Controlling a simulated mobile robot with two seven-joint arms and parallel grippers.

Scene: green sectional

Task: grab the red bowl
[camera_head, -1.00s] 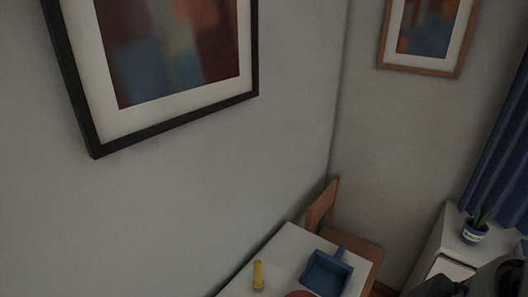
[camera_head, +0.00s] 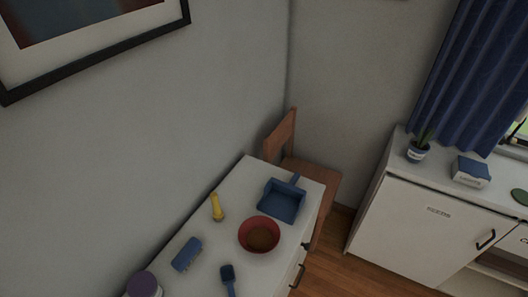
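The red bowl (camera_head: 273,248) sits upright on a white-topped cabinet (camera_head: 241,175) in the lower middle of the head view. Its inside looks brownish. It stands apart from the things around it, with a blue dustpan just behind it. Neither of my grippers shows in the head view now.
Around the bowl are the blue dustpan (camera_head: 283,204), a yellow object (camera_head: 217,208), a blue brush-like item (camera_head: 186,255), a dark-headed tool (camera_head: 228,276) and a purple-lidded jar (camera_head: 143,285). A wooden chair (camera_head: 317,178) stands behind. A white counter (camera_head: 420,225) is at right; wood floor lies between.

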